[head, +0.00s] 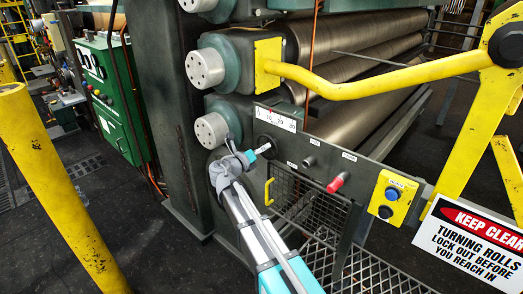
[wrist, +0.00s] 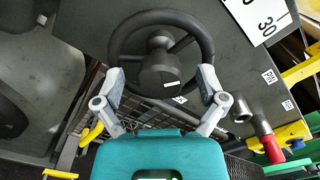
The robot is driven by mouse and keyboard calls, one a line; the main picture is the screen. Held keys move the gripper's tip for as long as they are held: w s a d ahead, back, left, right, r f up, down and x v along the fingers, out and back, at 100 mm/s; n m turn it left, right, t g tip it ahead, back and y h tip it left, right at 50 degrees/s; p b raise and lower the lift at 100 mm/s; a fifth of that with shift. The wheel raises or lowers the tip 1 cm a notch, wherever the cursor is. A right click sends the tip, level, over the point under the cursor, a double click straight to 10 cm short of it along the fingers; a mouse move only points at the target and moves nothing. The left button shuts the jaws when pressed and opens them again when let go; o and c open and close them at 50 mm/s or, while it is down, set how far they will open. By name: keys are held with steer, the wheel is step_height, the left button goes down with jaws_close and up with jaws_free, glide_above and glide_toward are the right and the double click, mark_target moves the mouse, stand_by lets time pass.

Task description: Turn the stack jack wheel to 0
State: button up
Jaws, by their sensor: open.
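The stack jack wheel (wrist: 204,42) is a black handwheel with spokes and a thick hub, fixed on the grey panel. In the head view the wheel (head: 267,141) is partly covered by my gripper (head: 260,152). In the wrist view my gripper (wrist: 163,82) is open, its fingers spread to either side of the wheel's lower part. I cannot tell whether they touch the rim. A white scale plate (head: 274,118) sits above the wheel, with a small red mark seemingly near 10. The plate's 30 end (wrist: 262,18) shows in the wrist view.
Right of the wheel are a grey knob (head: 309,162), a red-tipped handle (head: 336,184) and a yellow button box (head: 392,197). A yellow bar (head: 380,92) crosses above the panel. A mesh guard (head: 298,196) lies below. Large rolls (head: 345,40) are behind.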

steer(key=c, duration=1.2)
steer(key=shift+o, duration=0.2)
steer(key=shift+m, duration=0.4)
